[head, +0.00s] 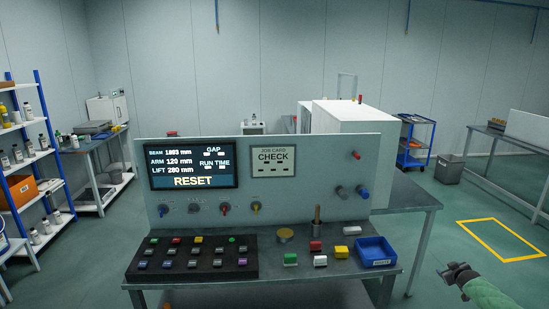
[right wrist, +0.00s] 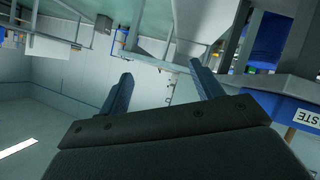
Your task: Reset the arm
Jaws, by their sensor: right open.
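The panel (head: 270,215) stands upright at the back of a bench. Its dark screen (head: 193,168) reads ARM 120 mm, LIFT 280 mm and RESET in yellow; the beam figure is small. A card (head: 273,163) beside it reads CHECK. Below are a row of knobs (head: 224,209) and a black button box (head: 190,258). Levers with red and blue knobs (head: 362,192) sit at the panel's right. My right gripper (head: 458,270) is right of the bench, apart from everything. In the right wrist view its fingers (right wrist: 162,90) are spread and empty. My left gripper is out of view.
On the bench lie a blue waste bin (head: 376,251), coloured blocks (head: 320,261), a brass disc (head: 285,234) and an upright brass rod (head: 317,215). A shelf (head: 45,150) stands at left, a blue cart (head: 413,140) behind.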

